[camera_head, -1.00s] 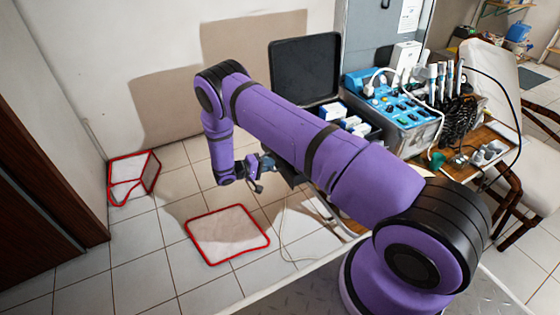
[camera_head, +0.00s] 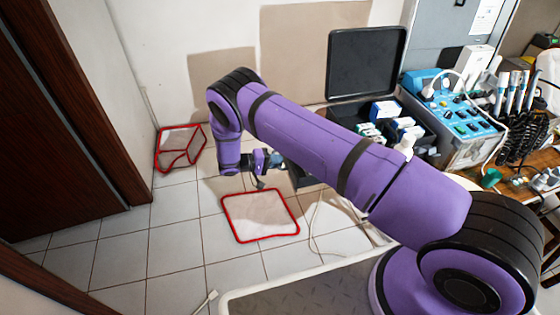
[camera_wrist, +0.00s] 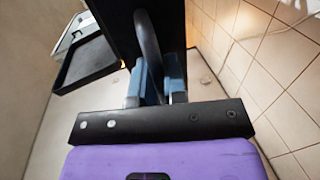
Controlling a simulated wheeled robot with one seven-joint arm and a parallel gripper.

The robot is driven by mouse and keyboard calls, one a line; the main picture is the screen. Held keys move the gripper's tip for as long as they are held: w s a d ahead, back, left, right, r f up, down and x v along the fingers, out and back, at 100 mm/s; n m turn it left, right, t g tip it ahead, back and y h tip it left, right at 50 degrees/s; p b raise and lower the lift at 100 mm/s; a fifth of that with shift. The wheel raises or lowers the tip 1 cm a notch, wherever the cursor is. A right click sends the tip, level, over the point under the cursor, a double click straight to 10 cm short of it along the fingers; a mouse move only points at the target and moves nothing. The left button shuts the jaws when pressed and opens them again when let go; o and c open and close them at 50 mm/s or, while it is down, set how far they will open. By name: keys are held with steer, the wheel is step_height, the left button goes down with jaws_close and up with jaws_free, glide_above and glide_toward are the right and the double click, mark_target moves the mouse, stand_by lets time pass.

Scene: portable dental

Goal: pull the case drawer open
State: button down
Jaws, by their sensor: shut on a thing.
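The black case (camera_head: 440,139) stands at the back with its lid (camera_head: 366,64) raised. My gripper (camera_head: 266,162) is low at the case's left side, beside a dark part that appears to be the drawer (camera_head: 302,178). My arm hides much of the case's front. In the wrist view, my gripper (camera_wrist: 156,86) has its blue-grey fingers shut on the curved grey handle (camera_wrist: 148,42). The handle stands against the dark drawer front (camera_wrist: 174,22). How far the drawer is out cannot be told. The lid also shows in the wrist view (camera_wrist: 88,63).
A red-edged mat (camera_head: 260,216) lies on the tiled floor below my gripper. A red-edged frame (camera_head: 180,148) stands by the wall. White and blue boxes (camera_head: 385,110) fill the case top. A blue dental unit (camera_head: 465,121) stands right.

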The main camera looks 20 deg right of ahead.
steer(key=c, duration=1.2)
jaws_free()
steer(key=v, duration=1)
steer(key=shift+a, duration=0.4)
